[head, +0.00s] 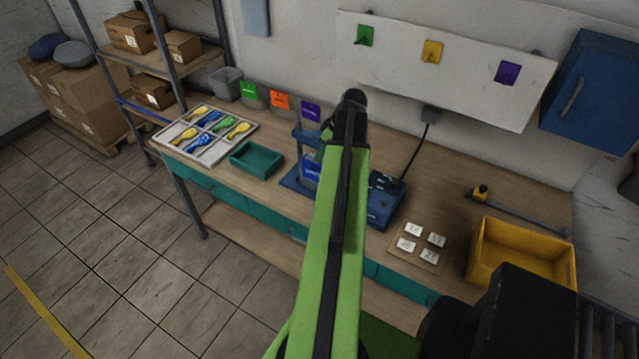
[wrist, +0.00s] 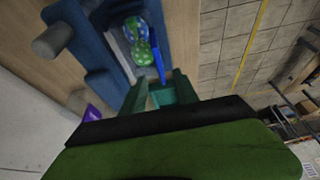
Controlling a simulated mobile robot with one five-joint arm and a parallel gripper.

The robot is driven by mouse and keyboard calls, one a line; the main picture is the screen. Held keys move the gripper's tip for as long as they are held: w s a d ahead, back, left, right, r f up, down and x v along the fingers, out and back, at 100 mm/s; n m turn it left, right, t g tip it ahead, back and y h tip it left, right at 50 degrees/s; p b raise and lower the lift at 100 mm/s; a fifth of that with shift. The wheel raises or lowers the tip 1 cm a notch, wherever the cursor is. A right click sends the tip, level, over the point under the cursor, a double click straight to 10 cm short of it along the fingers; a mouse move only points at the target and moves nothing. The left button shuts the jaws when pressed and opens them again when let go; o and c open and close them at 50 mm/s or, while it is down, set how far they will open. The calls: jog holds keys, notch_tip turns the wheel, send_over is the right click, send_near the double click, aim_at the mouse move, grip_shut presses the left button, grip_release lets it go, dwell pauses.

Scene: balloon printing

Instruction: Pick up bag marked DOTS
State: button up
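No label reading DOTS can be made out. Three small colored cards or bags stand at the back of the bench in the head view: green (head: 249,91), orange (head: 280,100) and purple (head: 311,111). Their print is too small to read. A purple piece (wrist: 92,113) also shows at the lower left of the wrist view. My gripper (wrist: 160,86) has its two green fingers apart, with nothing seen held between them.
A sectioned tray of balloons (head: 207,154) and an empty teal tray (head: 240,169) are on the left of the bench. Several white number tiles (head: 411,246) and a yellow bin (head: 545,266) are on the right. Colored hooks hang on a white wall board (head: 480,82).

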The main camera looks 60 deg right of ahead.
aim_at(315, 164)
jog(key=b+x, duration=0.2)
jog(key=x, duration=0.2)
jog(key=shift+s+f, duration=0.1)
jog(key=shift+f, duration=0.1)
jog(key=shift+f+b, duration=0.1)
jog(key=shift+b, duration=0.25)
jog(key=b+x, duration=0.5)
jog(key=shift+d+f, duration=0.1)
jog(key=shift+f, duration=0.05)
jog(key=shift+c, duration=0.5)
grip_shut()
